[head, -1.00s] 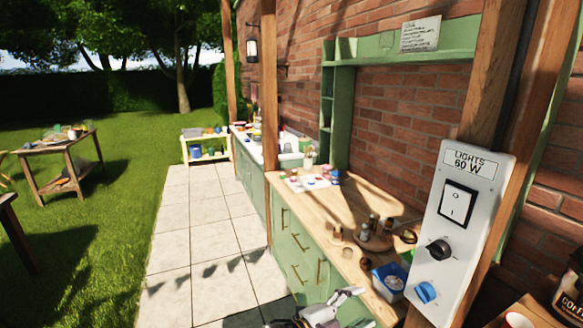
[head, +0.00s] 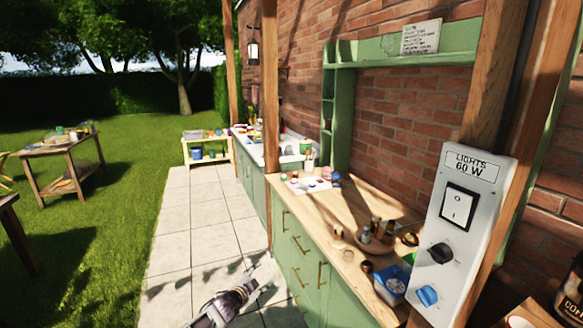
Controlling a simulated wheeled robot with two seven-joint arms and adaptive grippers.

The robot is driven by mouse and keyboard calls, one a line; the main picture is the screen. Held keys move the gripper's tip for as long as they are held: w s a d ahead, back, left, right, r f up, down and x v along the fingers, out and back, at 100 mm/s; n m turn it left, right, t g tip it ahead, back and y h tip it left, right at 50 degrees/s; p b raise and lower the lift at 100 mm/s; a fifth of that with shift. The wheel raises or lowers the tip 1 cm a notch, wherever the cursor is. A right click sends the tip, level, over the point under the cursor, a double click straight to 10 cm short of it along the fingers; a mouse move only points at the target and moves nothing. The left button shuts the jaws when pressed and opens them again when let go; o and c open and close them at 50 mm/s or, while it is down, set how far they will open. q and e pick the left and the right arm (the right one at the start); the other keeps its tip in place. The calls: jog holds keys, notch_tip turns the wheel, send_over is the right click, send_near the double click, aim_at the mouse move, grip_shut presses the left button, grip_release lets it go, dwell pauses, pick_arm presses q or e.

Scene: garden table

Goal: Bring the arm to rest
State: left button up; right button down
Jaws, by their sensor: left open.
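My left gripper (head: 258,283) shows at the bottom of the head view, grey and dark, over the pale paving left of the green cabinet front. It is open, and I see nothing between its fingers. It is clear of the wooden counter (head: 350,222). My right gripper is not in view.
The counter carries a blue box (head: 391,284), a wooden tray (head: 371,246) of small bottles and several small items. A grey light-switch panel (head: 463,230) stands at the right on a wooden post. The paving (head: 190,235) left of the cabinets is free.

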pick_arm(q)
jog(key=s+a+f+n+g+y, duration=0.1)
jog(key=s+a+f+n+y, duration=0.15)
jog(key=a+f, duration=0.55)
jog(key=s+a+f+n+g+y, duration=0.1)
jog(key=s+a+f+n+y, duration=0.15)
jog(key=a+f, duration=0.6)
jog(key=s+a+f+n+g, duration=0.3)
jog(key=s+f+g, duration=0.1)
jog(key=s+f, duration=1.3)
jog(key=s+f+n+g+y, duration=0.1)
jog(key=s+f, duration=0.5)
jog(key=s, duration=0.4)
jog(key=s+f+n+g, duration=0.1)
jog(key=s+f+g, duration=0.1)
jog(key=s+f, duration=0.6)
jog(key=s+d+f+g, duration=0.1)
jog(key=s+d+f, duration=0.1)
jog(key=s, duration=1.2)
jog(key=s+d+f+g, duration=0.2)
jog(key=s, duration=1.3)
jog(key=shift+d+n+h, duration=0.2)
jog(key=shift+n+h, duration=0.1)
